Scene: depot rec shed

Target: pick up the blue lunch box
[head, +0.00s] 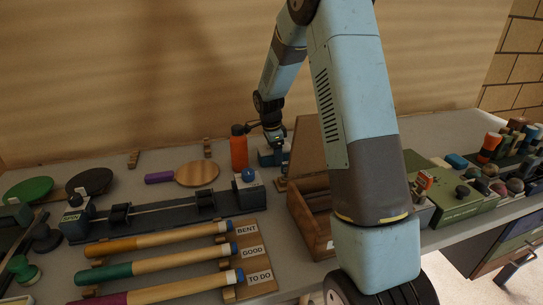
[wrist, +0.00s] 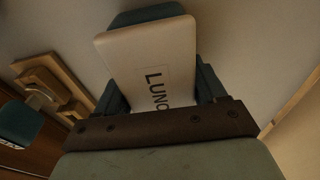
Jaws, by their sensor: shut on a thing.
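The blue lunch box (wrist: 128,62) fills the upper middle of the wrist view. It has a pale top with a label reading "LUNC", partly cut off by my gripper, and a dark blue-teal end. My gripper (wrist: 160,88) is shut on it, with one dark finger on each side. In the head view, the lunch box (head: 267,158) is small and partly hidden under my gripper (head: 274,140), at the back of the table. I cannot tell whether it touches the table.
An orange bottle (head: 239,148) stands close to the left of the lunch box. A wooden paddle (head: 198,174) lies farther left. An open wooden box (head: 308,217) stands in front, partly behind my arm. A rack of handled rods (head: 256,258) lies at front left.

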